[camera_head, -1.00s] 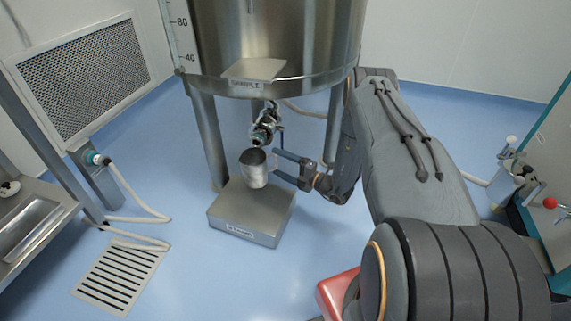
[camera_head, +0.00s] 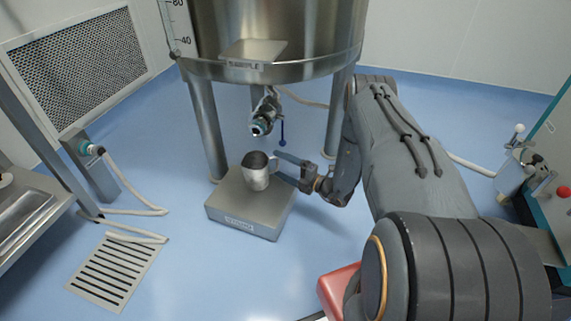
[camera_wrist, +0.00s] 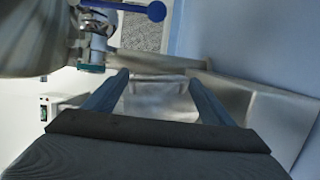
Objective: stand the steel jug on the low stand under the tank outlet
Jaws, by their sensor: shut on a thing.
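The steel jug (camera_head: 256,175) is upright over the top of the low stand (camera_head: 225,205), a grey steel block with a label on its front. Its base is at or very close to the stand's top; I cannot tell if it touches. The tank outlet (camera_head: 261,120), a valve with a blue lever, hangs above the jug with a clear gap; it also shows in the wrist view (camera_wrist: 95,47). My gripper (camera_head: 281,168) comes from the right and is shut on the jug at its handle side. In the wrist view, pale metal shows between the fingers (camera_wrist: 158,80).
The steel tank (camera_head: 270,35) stands on legs behind and beside the stand, one leg (camera_head: 207,125) close on the left. A hose (camera_head: 135,205) and floor grate (camera_head: 115,270) lie at the left. A red object (camera_head: 338,290) is at the bottom. Blue floor is clear around the stand.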

